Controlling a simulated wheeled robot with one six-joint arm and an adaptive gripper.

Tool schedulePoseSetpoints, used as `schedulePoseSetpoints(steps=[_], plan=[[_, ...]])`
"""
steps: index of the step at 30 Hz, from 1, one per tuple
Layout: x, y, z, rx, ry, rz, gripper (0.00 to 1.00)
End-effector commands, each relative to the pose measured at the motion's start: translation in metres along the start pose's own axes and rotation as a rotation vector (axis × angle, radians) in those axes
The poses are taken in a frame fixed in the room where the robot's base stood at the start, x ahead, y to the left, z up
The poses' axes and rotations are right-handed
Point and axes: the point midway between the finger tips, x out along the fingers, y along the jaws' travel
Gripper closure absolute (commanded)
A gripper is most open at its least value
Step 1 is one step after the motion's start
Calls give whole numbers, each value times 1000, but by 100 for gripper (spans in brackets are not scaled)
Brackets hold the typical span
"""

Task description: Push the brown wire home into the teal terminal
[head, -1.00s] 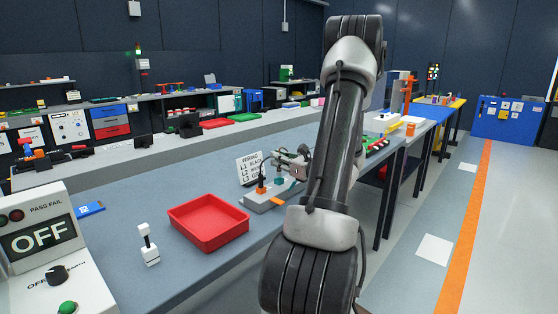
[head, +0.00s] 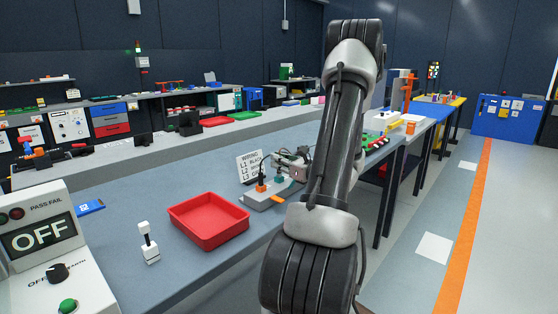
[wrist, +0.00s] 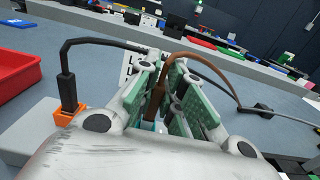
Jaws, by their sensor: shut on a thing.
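The brown wire (wrist: 190,58) arches up from between my gripper's fingers and bends over to the right in the wrist view. My gripper (wrist: 158,112) is shut on the dark sleeve at its end, which points downward. In the head view my gripper (head: 291,160) is just above the teal terminal (head: 279,180), on the grey block (head: 263,199). The wire's tip and the terminal's opening are hidden by my fingers, so I cannot tell how deep the tip sits.
A black wire (wrist: 65,78) stands in the orange terminal (wrist: 68,112) beside my gripper. A white wiring card (head: 249,165) stands behind the block. A red tray (head: 208,222) is left of it. The blue-grey bench between the tray and the tester (head: 45,240) is mostly clear.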

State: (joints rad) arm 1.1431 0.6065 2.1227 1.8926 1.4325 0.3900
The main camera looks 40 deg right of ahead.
Motion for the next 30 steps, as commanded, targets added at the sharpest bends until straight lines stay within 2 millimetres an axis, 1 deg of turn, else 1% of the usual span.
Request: schedulePoseSetpoints(steps=[15,16,18,20,30], plan=[[0,0,-13,0,0,0,100],[0,0,-13,0,0,0,88],[0,0,-13,0,0,0,76],[0,0,-13,0,0,0,65],[-2,0,-13,0,0,0,65]])
